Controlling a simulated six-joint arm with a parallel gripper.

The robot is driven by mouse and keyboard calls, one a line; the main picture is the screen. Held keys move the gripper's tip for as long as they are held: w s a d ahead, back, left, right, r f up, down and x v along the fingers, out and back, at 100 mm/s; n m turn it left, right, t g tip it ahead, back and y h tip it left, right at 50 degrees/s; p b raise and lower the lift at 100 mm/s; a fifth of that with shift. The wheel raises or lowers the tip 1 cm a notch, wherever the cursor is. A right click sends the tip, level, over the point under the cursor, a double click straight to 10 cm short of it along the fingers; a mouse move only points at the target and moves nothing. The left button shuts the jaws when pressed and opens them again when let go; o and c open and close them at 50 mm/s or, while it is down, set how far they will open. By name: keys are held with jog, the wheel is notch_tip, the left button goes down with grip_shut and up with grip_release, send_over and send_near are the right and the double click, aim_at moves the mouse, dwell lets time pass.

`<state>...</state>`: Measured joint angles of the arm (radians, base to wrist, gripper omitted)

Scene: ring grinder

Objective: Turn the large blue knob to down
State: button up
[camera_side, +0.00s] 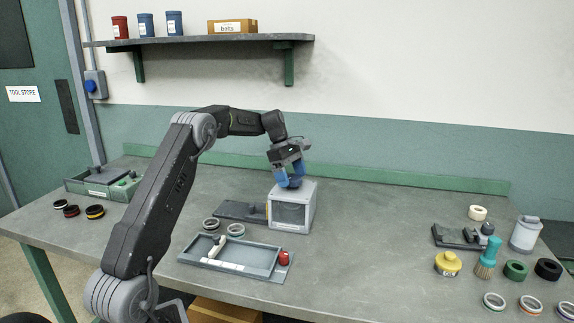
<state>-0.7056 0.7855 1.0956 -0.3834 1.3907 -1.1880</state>
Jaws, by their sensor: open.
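A grey box-shaped machine (293,213) with a dark front panel stands on the bench near the middle. My gripper (291,178) points down just over the top of this machine, with its blue fingers apart. A small dark blue shape (293,184), which looks like a knob, shows low between the fingers on the machine's top. The fingers partly hide it, so I cannot tell its pointing direction or whether they touch it.
A dark plate (240,212) lies left of the machine. A tray (262,268) with a white item is in front, beside a red knob-like part (283,258). Rings, a brush (487,259) and a yellow pot (448,264) stand at right. A shelf (200,41) hangs behind.

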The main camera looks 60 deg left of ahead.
jog(key=n, duration=0.2)
jog(key=n+t+y, duration=0.1)
jog(key=n, duration=0.1)
jog(key=shift+s+d+n+t, duration=0.1)
jog(key=shift+n+t, duration=0.2)
jog(key=d+v, duration=0.1)
jog(key=v, duration=1.3)
jog(key=s+d+m+y, duration=0.1)
jog(key=s+d+m, duration=0.4)
jog(key=d, duration=0.7)
jog(key=s+d+r+m+t+y, duration=0.1)
jog(key=s+d+m, duration=0.4)
jog(key=d, duration=0.7)
jog(key=shift+d+r+y, duration=0.3)
jog(key=shift+y, duration=0.4)
jog(key=shift+s, duration=0.1)
jog(key=w+a+f+g+y, duration=0.3)
jog(key=w+a+g+y, duration=0.1)
jog(key=w+a, duration=1.15)
jog(key=x, duration=0.4)
jog(key=s+a+x, duration=0.1)
jog(key=x, duration=0.8)
jog(key=shift+s+a+r, duration=0.15)
jog(key=shift+a+r, duration=0.1)
jog(key=shift+r, duration=0.05)
